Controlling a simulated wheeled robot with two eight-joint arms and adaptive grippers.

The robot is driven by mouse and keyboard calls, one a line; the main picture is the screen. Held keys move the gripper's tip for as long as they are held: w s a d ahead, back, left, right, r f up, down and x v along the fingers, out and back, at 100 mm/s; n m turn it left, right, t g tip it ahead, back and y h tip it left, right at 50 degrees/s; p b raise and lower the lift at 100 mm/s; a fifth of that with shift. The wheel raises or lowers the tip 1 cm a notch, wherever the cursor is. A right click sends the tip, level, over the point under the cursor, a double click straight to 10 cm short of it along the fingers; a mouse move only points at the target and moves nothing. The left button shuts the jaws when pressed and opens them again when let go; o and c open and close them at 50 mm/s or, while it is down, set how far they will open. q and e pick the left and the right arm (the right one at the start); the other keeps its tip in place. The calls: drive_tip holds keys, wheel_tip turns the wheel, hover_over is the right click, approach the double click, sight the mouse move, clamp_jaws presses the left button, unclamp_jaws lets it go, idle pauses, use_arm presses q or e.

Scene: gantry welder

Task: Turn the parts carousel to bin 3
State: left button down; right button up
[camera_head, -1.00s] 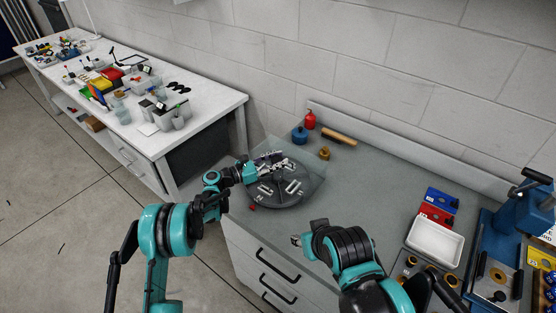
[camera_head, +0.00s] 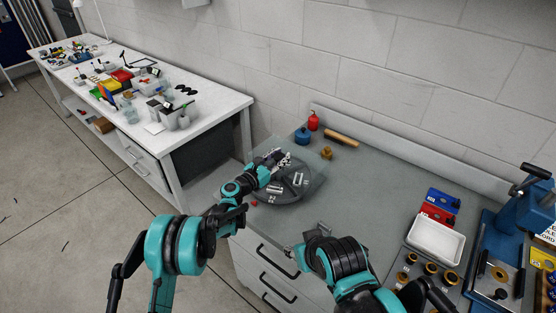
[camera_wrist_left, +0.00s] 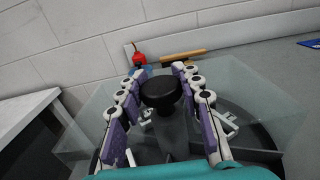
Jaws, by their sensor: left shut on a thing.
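The parts carousel (camera_head: 290,197) is a round grey turntable on the grey bench, with light metal parts in its sections. A clear sheet covers its far side. Its black round knob (camera_wrist_left: 161,91) stands between the purple-padded fingers of my left gripper (camera_wrist_left: 160,100) in the left wrist view. My left gripper (camera_head: 279,161) is shut on this knob, above the disc. A small red mark (camera_head: 254,203) shows at the disc's near left edge. I cannot read bin numbers. My right gripper (camera_head: 291,250) is at the bench's front edge, apart from the carousel; its fingers are unclear.
A blue pot (camera_head: 302,135), a red bottle (camera_head: 313,121), a brass piece (camera_head: 326,153) and a wooden-handled tool (camera_head: 342,138) lie behind the carousel. A white tray (camera_head: 436,242) and blue press (camera_head: 523,225) stand at right. The bench middle is clear.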

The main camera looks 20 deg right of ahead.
use_arm(q)
drive_tip(key=shift+w+n+t+y+b, duration=0.1)
drive_tip(key=shift+n+t+y+b, duration=1.15)
drive_tip(key=shift+n+t+y, duration=1.9)
drive_tip(key=shift+n+t+y+b, duration=0.6)
drive_tip(key=shift+n+y, duration=0.65)
drive_tip(key=shift+y, duration=1.1)
drive_tip(key=shift+n+t+y, duration=0.35)
drive_tip(key=shift+n+y, duration=0.55)
drive_tip(key=shift+y, duration=0.5)
drive_tip(key=shift+a+n+y, duration=0.15)
drive_tip(key=shift+n+y, duration=0.35)
drive_tip(key=shift+y, duration=0.3)
drive_tip(key=c, duration=1)
unclamp_jaws()
wheel_tip(320, 180, up, 10)
drive_tip(key=shift+r, duration=0.1)
